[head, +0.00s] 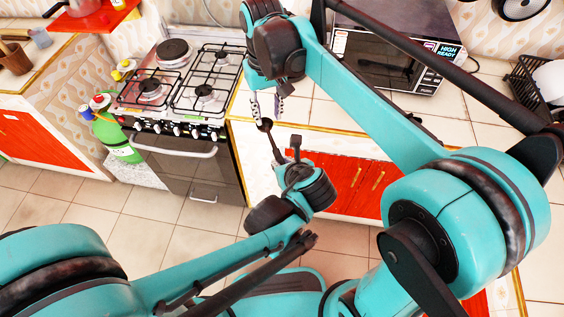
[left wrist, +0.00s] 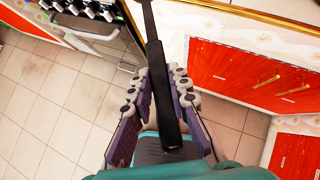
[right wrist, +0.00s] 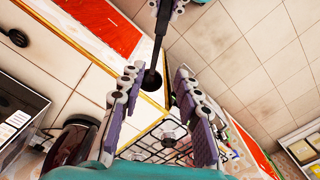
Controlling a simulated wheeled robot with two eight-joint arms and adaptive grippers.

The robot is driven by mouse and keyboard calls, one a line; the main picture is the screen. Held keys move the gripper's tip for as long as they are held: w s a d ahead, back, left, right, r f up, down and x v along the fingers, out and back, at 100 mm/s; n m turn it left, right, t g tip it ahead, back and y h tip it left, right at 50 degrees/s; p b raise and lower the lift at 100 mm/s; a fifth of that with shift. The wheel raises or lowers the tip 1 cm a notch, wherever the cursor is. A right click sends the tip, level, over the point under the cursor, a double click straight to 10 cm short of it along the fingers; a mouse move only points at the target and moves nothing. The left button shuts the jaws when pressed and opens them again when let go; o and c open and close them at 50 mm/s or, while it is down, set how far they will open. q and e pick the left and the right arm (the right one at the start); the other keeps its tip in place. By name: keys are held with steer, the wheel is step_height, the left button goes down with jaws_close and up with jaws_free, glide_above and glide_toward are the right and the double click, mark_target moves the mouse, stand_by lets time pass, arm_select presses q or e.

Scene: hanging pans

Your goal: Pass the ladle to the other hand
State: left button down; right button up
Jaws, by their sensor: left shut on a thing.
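The dark ladle (head: 274,146) is held up in the air between my two grippers. My left gripper (head: 284,166) is shut on its handle, and the handle (left wrist: 161,85) runs between the fingers in the left wrist view. My right gripper (head: 267,103) is above, pointing down, with its fingers spread. In the right wrist view the round ladle bowl (right wrist: 153,79) shows between the open fingers, with gaps on both sides. I cannot tell how deep it sits between them.
A gas stove (head: 190,95) stands behind on the left, with a green bottle (head: 118,140) beside it. A microwave (head: 395,60) stands on the tiled counter (head: 312,112). Red cabinet doors (head: 352,185) are below. The floor in front is open.

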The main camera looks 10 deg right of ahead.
steer(key=s+d+f+m+t, duration=0.1)
steer(key=s+d+f+t, duration=0.2)
steer(key=s+d, duration=0.4)
steer(key=s+d+f+m+t, duration=0.2)
steer(key=s+d+f+t, duration=0.2)
steer(key=s+d, duration=0.3)
steer(key=shift+d+f, duration=0.3)
steer(key=shift+d, duration=0.45)
